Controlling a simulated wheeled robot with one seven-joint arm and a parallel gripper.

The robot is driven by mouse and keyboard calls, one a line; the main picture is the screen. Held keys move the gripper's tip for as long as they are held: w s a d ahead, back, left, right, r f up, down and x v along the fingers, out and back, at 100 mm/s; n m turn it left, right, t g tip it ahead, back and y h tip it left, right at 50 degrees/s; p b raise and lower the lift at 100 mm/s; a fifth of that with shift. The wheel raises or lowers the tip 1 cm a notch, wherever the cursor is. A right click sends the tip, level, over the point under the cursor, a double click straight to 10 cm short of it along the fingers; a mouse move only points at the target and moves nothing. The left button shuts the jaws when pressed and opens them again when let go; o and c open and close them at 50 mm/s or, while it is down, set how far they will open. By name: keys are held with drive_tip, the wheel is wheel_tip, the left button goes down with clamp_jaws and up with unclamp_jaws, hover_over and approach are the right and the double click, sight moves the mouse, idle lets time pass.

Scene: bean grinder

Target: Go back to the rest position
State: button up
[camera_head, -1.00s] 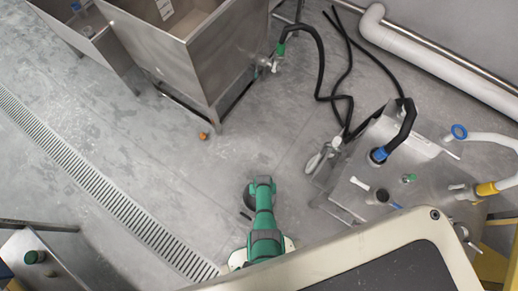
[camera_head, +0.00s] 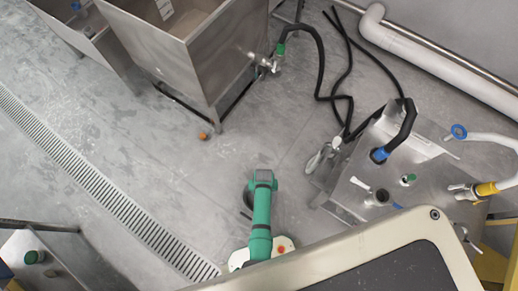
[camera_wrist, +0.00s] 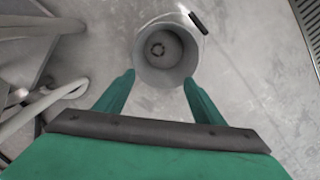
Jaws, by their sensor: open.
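My gripper (camera_wrist: 160,88) shows in the wrist view as two green fingers spread wide apart, open, with nothing clamped between them. An open grey metal bucket (camera_wrist: 168,50) with a black handle grip lies just past the fingertips, seen from above. Its inside looks empty apart from a small dark round mark on the bottom. I cannot tell how far the fingertips are from its rim.
A steel hopper (camera_head: 170,62) with a green-handled valve stands at upper left. A steel machine (camera_head: 420,172) with black, white and yellow hose fittings stands right of my arm. Black hoses (camera_head: 344,88) lie behind it.

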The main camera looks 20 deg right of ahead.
drive_tip(key=shift+r, duration=0.15)
idle(0.4)
drive_tip(key=s+a+r+n+t+h, duration=0.1)
drive_tip(key=s+a+r+t, duration=0.5)
drive_tip(key=a+r, duration=0.4)
drive_tip(key=s+r+t, duration=0.2)
drive_tip(key=r+t, duration=0.1)
drive_tip(key=r, duration=1)
drive_tip(key=s+r+n+t, duration=0.1)
drive_tip(key=s+r+t, duration=0.1)
drive_tip(key=r, duration=1.2)
drive_tip(key=s+r+n+t+y, duration=0.1)
drive_tip(key=r+t, duration=0.3)
drive_tip(key=r, duration=0.9)
drive_tip(key=shift+v, duration=0.9)
drive_tip(key=shift+a, duration=0.15)
drive_tip(key=shift+c, duration=0.7)
